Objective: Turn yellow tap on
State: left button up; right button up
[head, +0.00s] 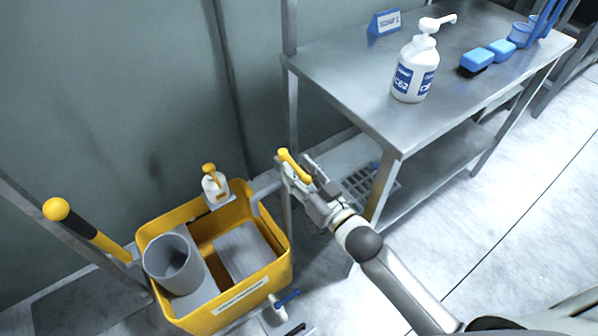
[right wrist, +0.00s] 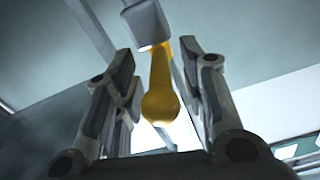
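The yellow tap lever (head: 294,165) stands out from a grey fitting beside the yellow tub, in the middle of the head view. My right gripper (head: 304,174) is at the lever, reaching in from the lower right. In the right wrist view, the yellow tap lever (right wrist: 161,95) with its rounded end lies between the spread fingers of my right gripper (right wrist: 157,72). Gaps show on both sides, so the fingers look open and not closed on it. The tap's body is partly hidden by the gripper in the head view. My left gripper is not in view.
A yellow tub (head: 277,278) holds a grey cylinder (head: 172,262). A blue-handled tap (head: 284,300) is at its front. A steel table (head: 350,75) with a white pump bottle (head: 416,70) stands right. A yellow ball-ended rod (head: 85,230) is left. Floor is clear at right.

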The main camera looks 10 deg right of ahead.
jog(key=shift+c, duration=0.2)
grip_shut()
dwell(0.3)
